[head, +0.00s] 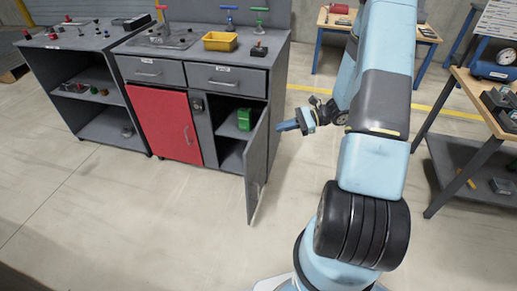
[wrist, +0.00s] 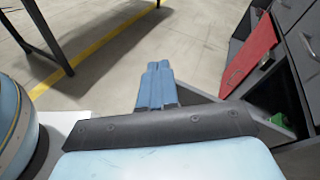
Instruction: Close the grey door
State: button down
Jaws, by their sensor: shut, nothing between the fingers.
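The grey door (head: 257,160) stands open at the right end of the grey cabinet, swung out toward the viewer. Its outer face, with a handle low down, is turned to the right. My gripper (head: 280,127) is shut and empty, to the right of the door on its outer side, fingertips pointing left toward it. A small gap seems to separate them. In the wrist view my blue fingers (wrist: 157,72) lie together, and the grey door (wrist: 205,96) shows beside and behind them, partly hidden by the gripper body.
A green object (head: 244,119) sits on the shelf inside the open compartment. The red door (head: 165,125) to its left is shut. A yellow bin (head: 220,41) stands on the cabinet top. The floor before the cabinet is clear. A workbench (head: 480,100) stands at the right.

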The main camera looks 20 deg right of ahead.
aim_at(252, 146)
jog(key=d+f+m+t, duration=0.2)
jog(key=f+m+t, duration=0.2)
jog(key=f, duration=0.4)
jog(key=d+f+m+t, duration=0.3)
jog(key=f+m, duration=0.1)
jog(key=f, duration=0.4)
jog(key=x, duration=1.4)
jog(key=shift+d+r, duration=0.1)
jog(key=shift+r, duration=0.2)
jog(key=shift+w+a+m+t, duration=0.25)
jog(key=shift+m+t, duration=0.05)
jog(key=shift+t, duration=0.1)
jog(key=shift+w, duration=0.1)
